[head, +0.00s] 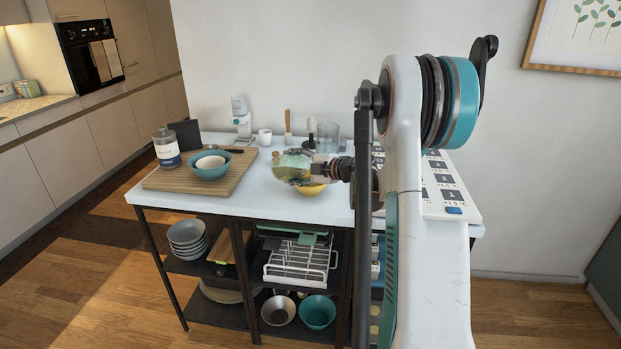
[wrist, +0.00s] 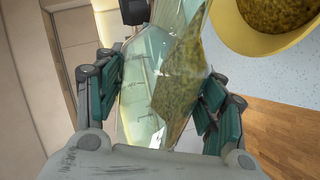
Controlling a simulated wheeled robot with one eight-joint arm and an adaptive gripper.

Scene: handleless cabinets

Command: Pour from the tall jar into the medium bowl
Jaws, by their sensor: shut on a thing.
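My gripper (wrist: 160,108) is shut on a clear glass jar (wrist: 137,95), its finger pads on either side of the glass. The jar holds greenish-brown contents, which lie slanted against one side. In the head view the jar (head: 291,166) is tilted well over, above the table, with my gripper (head: 318,170) at its right. A yellow bowl (head: 312,189) stands on the table just below the jar and gripper, partly hidden by them. In the wrist view the yellow bowl (wrist: 236,38) is at the upper right and has similar greenish-brown contents inside. The jar's mouth is not clearly visible.
A wooden board (head: 160,182) at the left holds a labelled lidded jar (head: 167,150) and a teal bowl (head: 209,173) with a smaller bowl in it. A white cup (head: 265,137) and a glass (head: 327,137) stand behind. The table's front middle is clear.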

